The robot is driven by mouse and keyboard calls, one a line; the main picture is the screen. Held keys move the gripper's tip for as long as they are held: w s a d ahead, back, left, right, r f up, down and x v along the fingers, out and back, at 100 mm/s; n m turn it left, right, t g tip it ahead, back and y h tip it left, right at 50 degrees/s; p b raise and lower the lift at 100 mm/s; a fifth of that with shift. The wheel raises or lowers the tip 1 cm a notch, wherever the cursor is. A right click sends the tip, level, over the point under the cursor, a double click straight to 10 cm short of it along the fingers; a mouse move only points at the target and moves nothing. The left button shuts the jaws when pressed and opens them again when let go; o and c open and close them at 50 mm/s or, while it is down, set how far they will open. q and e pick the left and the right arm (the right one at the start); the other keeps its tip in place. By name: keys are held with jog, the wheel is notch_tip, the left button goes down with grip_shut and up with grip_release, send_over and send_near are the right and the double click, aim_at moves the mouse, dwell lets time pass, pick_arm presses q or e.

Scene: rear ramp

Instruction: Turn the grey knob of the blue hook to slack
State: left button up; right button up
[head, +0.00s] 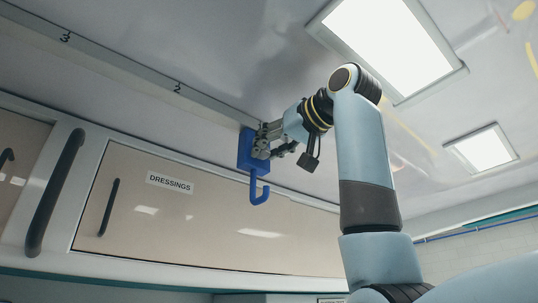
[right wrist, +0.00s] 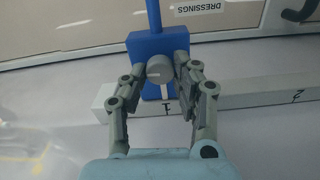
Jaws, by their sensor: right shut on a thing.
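The blue hook (head: 245,152) hangs from the ceiling rail, its plate up against the rail and its curved end pointing down. In the right wrist view the blue plate (right wrist: 143,48) appears upside down, with the round grey knob (right wrist: 160,68) on its face. My right gripper (head: 264,141) is at the plate. In the wrist view its two fingers (right wrist: 161,62) are closed on the grey knob, one on each side. In the head view the fingers hide the knob. My left gripper is out of view.
The grey rail (head: 130,65) runs along the ceiling edge with numbers 3 and 2; number 1 shows by the hook in the wrist view. Below is a closed cabinet door labelled DRESSINGS (head: 170,183) with a dark handle (head: 109,207). A thick grab bar (head: 55,190) stands left.

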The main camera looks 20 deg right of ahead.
grip_shut()
jog(key=shift+a+f+n+b, duration=0.1)
jog(key=shift+n+b, duration=1.55)
jog(key=shift+n, duration=2.3)
jog(key=shift+a+n+b, duration=0.1)
jog(key=shift+n+b, duration=1.55)
jog(key=shift+n, duration=2.3)
